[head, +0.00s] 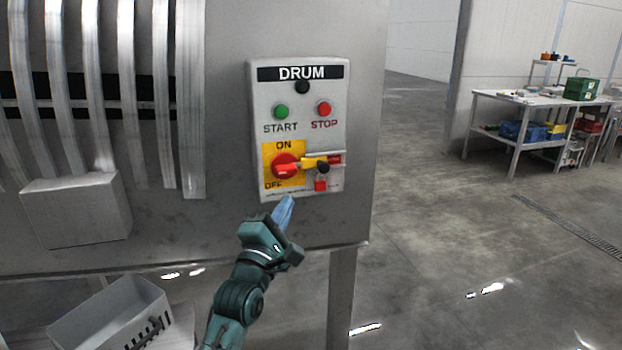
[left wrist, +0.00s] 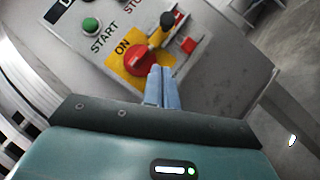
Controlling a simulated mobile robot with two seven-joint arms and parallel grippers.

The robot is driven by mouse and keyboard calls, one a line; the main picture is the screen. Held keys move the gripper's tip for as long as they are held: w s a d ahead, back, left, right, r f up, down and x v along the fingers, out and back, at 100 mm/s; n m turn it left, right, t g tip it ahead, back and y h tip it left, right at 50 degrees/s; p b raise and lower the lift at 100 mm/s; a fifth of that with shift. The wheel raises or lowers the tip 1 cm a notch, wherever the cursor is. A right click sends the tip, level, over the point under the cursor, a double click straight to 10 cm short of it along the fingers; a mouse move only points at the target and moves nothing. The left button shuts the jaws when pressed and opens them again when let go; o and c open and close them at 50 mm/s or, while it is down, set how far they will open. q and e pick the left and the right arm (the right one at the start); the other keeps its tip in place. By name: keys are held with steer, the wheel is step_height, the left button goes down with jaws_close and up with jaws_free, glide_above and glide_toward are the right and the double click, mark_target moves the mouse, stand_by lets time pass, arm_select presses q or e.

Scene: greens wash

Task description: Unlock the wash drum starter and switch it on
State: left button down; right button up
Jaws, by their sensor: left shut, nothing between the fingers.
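The wash drum starter (head: 297,130) is a pale box labelled DRUM on a steel panel. It has a green START button (head: 281,112) and a red STOP button (head: 323,109). Below, a red rotary switch handle (head: 286,168) on a yellow ON/OFF plate lies about level. A yellow piece with a black part (head: 311,162) sits at its right. My left gripper (head: 287,204) is shut and empty just below the box. In the left wrist view its blue fingertips (left wrist: 161,75) are near the red handle (left wrist: 143,58). My right gripper is out of view.
A grey bin (head: 110,315) is at lower left. A steel leg (head: 340,300) stands below the panel. Open floor lies right, with a workbench (head: 520,100) farther back.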

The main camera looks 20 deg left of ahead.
mark_target(318, 170)
arm_select(q)
steer(key=w+d+r, duration=0.1)
steer(key=w, duration=0.1)
steer(key=w+d+r+p, duration=0.1)
steer(key=w, duration=0.1)
steer(key=w+r, duration=0.1)
steer(key=w, duration=0.1)
steer(key=shift+w+d+r+p, duration=0.15)
steer(key=shift+w+d+p, duration=0.15)
steer(key=shift+d+p, duration=0.1)
steer(key=shift+w+d, duration=0.1)
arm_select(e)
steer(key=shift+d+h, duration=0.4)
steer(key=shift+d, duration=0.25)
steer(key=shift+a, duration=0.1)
arm_select(q)
steer(key=shift+w+d, duration=0.2)
steer(key=shift+d, duration=0.1)
steer(key=w+d, duration=0.1)
steer(key=w+d+b, duration=0.1)
steer(key=d, duration=0.1)
steer(key=shift+r, duration=0.15)
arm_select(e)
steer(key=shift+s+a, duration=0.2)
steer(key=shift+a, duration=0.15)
